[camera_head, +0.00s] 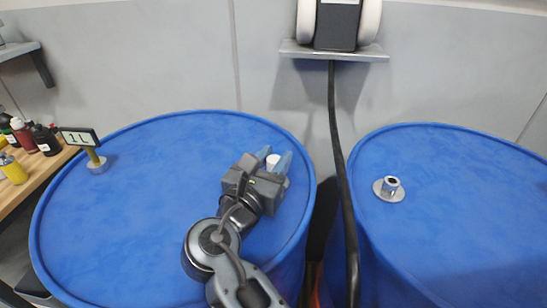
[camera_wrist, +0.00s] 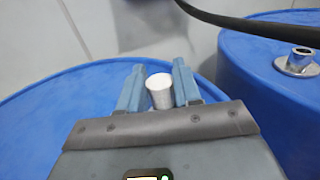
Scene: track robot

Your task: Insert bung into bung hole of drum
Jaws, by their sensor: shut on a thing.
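My gripper (camera_head: 275,164) is over the right part of the left blue drum (camera_head: 150,200). It is shut on a white, round-topped bung (camera_head: 273,160). In the wrist view the bung (camera_wrist: 160,91) sits between the two blue-grey fingers of the gripper (camera_wrist: 159,88). Its lower part is hidden. The right blue drum (camera_head: 460,210) has a raised metal fitting with a dark round opening (camera_head: 391,188) on its lid; the fitting also shows at the right edge of the wrist view (camera_wrist: 298,62). My gripper is to the left of that fitting and apart from it.
A black hose (camera_head: 340,170) hangs from a wall-mounted unit (camera_head: 338,25) on a shelf and passes between the drums. Bottles (camera_head: 20,135) stand on a wooden bench at the far left.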

